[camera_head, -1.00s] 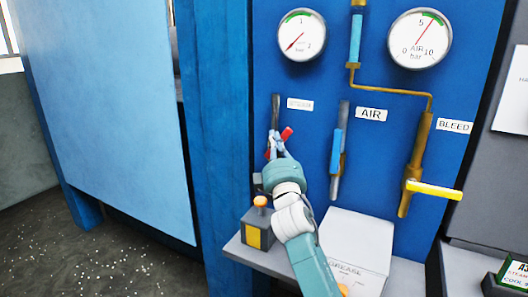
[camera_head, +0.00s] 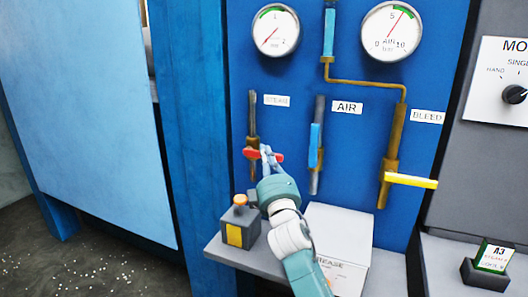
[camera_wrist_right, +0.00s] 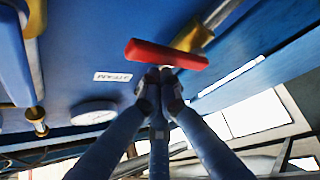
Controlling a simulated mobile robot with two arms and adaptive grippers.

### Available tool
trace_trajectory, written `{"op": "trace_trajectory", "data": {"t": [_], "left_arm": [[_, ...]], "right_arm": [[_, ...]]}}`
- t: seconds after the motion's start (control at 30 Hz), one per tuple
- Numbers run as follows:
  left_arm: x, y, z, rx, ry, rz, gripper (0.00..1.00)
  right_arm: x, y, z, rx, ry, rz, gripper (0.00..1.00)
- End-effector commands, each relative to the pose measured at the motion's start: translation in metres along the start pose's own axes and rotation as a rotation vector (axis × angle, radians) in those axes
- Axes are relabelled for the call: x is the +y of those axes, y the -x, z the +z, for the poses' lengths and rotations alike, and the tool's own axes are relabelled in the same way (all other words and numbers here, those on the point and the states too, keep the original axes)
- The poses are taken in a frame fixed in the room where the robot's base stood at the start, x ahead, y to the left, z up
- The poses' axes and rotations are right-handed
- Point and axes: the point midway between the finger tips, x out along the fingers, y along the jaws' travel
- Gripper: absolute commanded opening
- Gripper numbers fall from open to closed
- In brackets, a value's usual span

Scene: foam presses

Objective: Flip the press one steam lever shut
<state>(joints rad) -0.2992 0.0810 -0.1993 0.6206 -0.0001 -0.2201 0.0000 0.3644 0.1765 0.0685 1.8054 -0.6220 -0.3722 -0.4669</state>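The red steam lever (camera_head: 263,154) lies roughly level across the leftmost vertical pipe, beside the STEAM label (camera_head: 277,100). In the right wrist view the red lever (camera_wrist_right: 166,54) lies crosswise just beyond my fingertips. My right gripper (camera_head: 266,152) is at the lever from below and in front. Its fingertips (camera_wrist_right: 160,78) are together and at or very near the lever's near side, with nothing seen between them. The exact contact is hard to tell. My left gripper is in neither view.
The blue AIR lever (camera_head: 315,146) stands upright along its pipe just to the right. The yellow BLEED lever (camera_head: 411,181) sticks out farther right. Below are a box with an orange button (camera_head: 240,200) and a grease box (camera_head: 338,236) on a shelf.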

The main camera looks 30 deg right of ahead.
Motion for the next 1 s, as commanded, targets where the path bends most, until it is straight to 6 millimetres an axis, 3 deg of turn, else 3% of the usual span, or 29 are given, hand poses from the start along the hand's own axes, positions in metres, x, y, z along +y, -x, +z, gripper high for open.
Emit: {"op": "trace_trajectory", "data": {"t": [0.77, 1.0], "left_arm": [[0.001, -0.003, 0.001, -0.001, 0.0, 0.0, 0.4], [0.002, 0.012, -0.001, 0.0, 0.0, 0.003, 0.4]], "right_arm": [[-0.011, 0.004, 0.007, -0.01, 0.001, -0.013, 0.0], [0.004, -0.006, 0.003, -0.007, 0.001, -0.01, 0.0]]}}
